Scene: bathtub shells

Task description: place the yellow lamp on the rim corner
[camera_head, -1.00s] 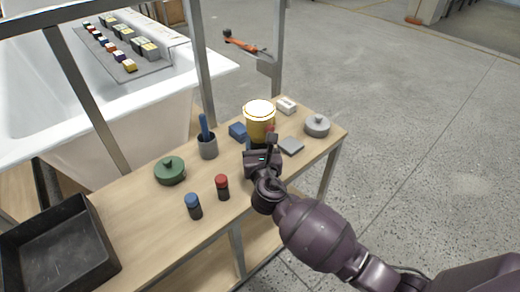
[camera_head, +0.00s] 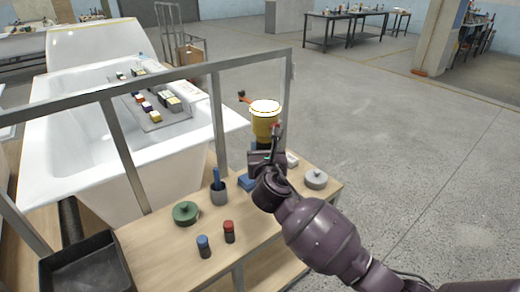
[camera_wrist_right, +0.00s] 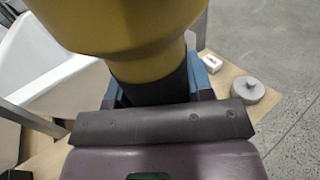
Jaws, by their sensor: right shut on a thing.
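The yellow lamp (camera_head: 265,124) has a pale, bright top and a dark lower part. It is upright in my right gripper (camera_head: 264,152), above the back right of the wooden table. In the right wrist view the lamp (camera_wrist_right: 125,40) fills the upper middle, and the gripper (camera_wrist_right: 160,92) is shut on its dark lower part. The white bathtub (camera_head: 150,178) stands behind the table at the left. My left gripper is not in view.
A metal frame (camera_head: 150,80) stands between table and tub. A tray of blocks (camera_head: 165,118) rests across the tub.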

